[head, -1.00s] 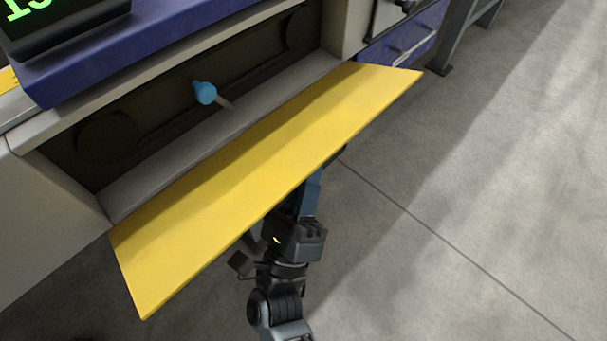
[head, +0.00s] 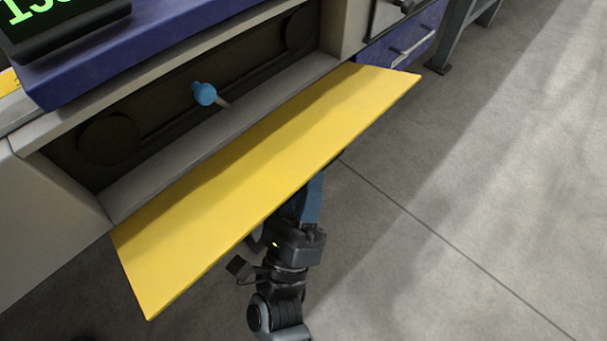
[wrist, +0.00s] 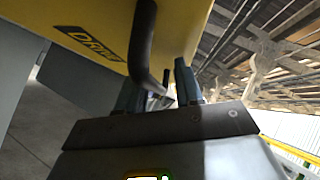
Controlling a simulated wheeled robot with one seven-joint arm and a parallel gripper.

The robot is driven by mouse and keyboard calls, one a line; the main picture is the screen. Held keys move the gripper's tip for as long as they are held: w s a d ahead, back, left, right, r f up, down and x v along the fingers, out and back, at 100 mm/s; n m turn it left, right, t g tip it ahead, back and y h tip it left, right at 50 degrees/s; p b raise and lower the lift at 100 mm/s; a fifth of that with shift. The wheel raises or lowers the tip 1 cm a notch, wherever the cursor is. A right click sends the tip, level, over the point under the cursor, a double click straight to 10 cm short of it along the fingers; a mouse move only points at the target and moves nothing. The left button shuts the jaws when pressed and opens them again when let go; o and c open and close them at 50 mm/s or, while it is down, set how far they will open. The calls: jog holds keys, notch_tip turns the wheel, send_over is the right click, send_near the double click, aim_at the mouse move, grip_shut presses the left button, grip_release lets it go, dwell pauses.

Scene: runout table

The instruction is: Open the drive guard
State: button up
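The drive guard (head: 265,190) is a yellow panel hanging tilted outward and down from the lower edge of the machine's opening. In the wrist view, its outer face (wrist: 100,18) shows a "DRIVE" label (wrist: 93,45) and a dark bar handle (wrist: 141,45). My gripper (head: 308,203) is under the guard's outer edge, with its fingertips hidden in the head view. In the wrist view, my gripper (wrist: 158,90) has its fingers apart, with the handle passing between them. I see no clear squeeze on it.
Behind the guard, the open recess (head: 165,105) shows dark round pulleys, a belt and a blue-knobbed lever (head: 205,94). A blue drawer (head: 412,40) and a grey table leg (head: 455,35) stand at the upper right. The concrete floor (head: 470,190) to the right is clear.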

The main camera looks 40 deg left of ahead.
jog(key=v, duration=0.7)
jog(key=a+b+v, duration=0.1)
jog(key=b+v, duration=0.4)
jog(key=v, duration=0.4)
jog(key=shift+f+b, duration=0.3)
dwell(0.5)
jog(key=shift+w, duration=0.1)
jog(key=shift+b, duration=0.3)
dwell(0.5)
